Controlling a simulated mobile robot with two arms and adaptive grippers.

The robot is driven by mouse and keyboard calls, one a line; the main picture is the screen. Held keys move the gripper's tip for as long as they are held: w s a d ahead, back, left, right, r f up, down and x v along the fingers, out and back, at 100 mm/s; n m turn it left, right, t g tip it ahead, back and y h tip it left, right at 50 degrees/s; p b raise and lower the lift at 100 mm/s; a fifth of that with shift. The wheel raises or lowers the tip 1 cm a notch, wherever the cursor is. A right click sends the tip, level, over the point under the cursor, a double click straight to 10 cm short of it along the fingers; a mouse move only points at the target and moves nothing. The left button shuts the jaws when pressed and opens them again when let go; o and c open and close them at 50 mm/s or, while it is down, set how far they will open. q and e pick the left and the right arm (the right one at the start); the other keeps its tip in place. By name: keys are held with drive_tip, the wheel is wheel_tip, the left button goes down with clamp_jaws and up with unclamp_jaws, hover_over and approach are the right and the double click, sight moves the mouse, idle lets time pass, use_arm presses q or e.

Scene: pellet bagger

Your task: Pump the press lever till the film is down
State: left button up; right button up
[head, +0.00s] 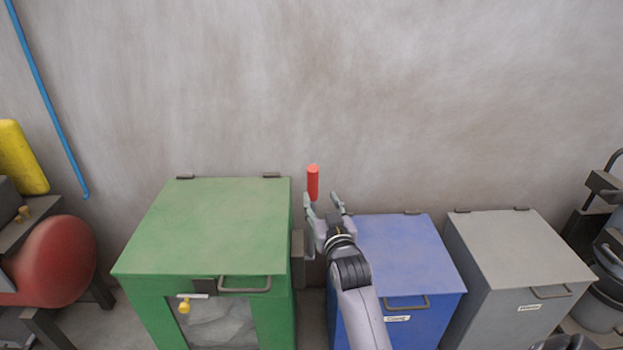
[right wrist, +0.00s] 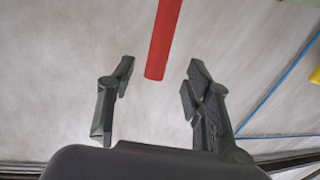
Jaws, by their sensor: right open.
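The press lever shows as an upright red handle (head: 313,182) at the right side of the green press box (head: 215,225), in front of the wall. My right gripper (head: 322,200) is open beside the lower part of the handle in the head view. In the right wrist view the red handle (right wrist: 163,45) shows ahead of and between the two spread fingers (right wrist: 158,88), and they are not closed on it. A pale, crumpled mass (head: 220,325) shows in the front opening of the green box. My left gripper is not in view.
A blue lidded bin (head: 408,255) and a grey lidded bin (head: 515,250) stand right of the green box. A red rounded tank (head: 55,260) is at the left, with a blue pipe (head: 50,100) on the wall. The wall above the handle is clear.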

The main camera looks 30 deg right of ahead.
sight(314, 185)
drive_tip(key=p+x, duration=0.1)
drive_tip(key=x, duration=0.9)
drive_tip(key=shift+w, duration=0.2)
drive_tip(key=shift+c, duration=0.2)
clamp_jaws()
